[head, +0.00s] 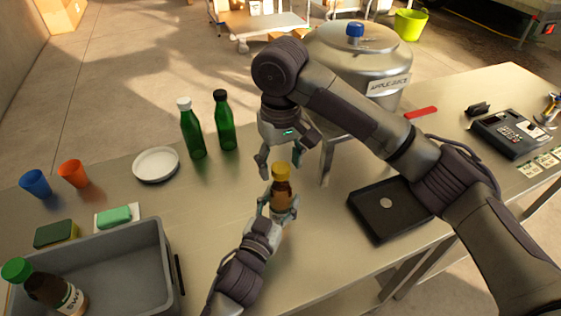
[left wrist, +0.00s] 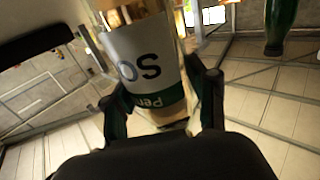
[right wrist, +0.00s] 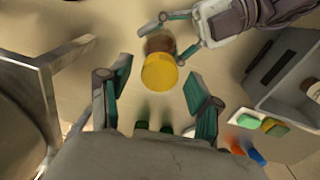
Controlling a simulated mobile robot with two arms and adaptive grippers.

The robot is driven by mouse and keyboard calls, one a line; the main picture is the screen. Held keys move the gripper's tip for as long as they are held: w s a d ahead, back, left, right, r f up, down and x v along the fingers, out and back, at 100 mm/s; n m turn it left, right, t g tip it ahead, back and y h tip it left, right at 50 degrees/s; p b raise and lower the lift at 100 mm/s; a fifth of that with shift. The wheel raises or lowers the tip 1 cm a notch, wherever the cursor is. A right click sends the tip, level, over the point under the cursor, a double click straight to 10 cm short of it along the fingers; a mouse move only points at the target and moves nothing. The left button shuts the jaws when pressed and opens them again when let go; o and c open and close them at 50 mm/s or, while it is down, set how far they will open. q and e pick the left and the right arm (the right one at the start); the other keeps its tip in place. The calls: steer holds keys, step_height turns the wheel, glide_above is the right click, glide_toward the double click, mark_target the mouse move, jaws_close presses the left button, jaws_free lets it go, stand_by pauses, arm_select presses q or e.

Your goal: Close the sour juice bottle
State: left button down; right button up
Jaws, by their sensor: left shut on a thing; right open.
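An amber bottle (head: 281,193) with a yellow cap (head: 281,170) stands upright at the table's middle. Its white label (left wrist: 140,52) reads "SO" in the left wrist view, where it appears upside down. My left gripper (head: 280,208) is shut around the bottle's lower body. My right gripper (head: 283,158) is open above, pointing down at the cap. In the right wrist view the yellow cap (right wrist: 160,72) sits between the open fingers, apart from both. The cap rests on the bottle top; I cannot tell whether it is tight.
Two green bottles (head: 192,130) and a white plate (head: 156,164) stand behind left. A grey crate (head: 165,265) holds a green-capped bottle (head: 45,290). A black tray (head: 380,222) lies to the right, a metal pot (head: 345,60) behind it. Cups and sponges are at left.

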steer(key=shift+r, duration=2.2)
steer(key=shift+c, duration=0.3)
steer(key=n, duration=0.2)
steer(key=shift+r+n, duration=0.3)
steer(key=shift+r, duration=0.1)
steer(key=n, duration=0.2)
steer(key=r+n, duration=0.1)
steer(key=n, duration=0.1)
steer(key=shift+a+r, duration=0.1)
steer(key=n, duration=0.2)
steer(key=r+n, duration=0.1)
steer(key=n, duration=0.3)
steer(key=shift+r, duration=0.25)
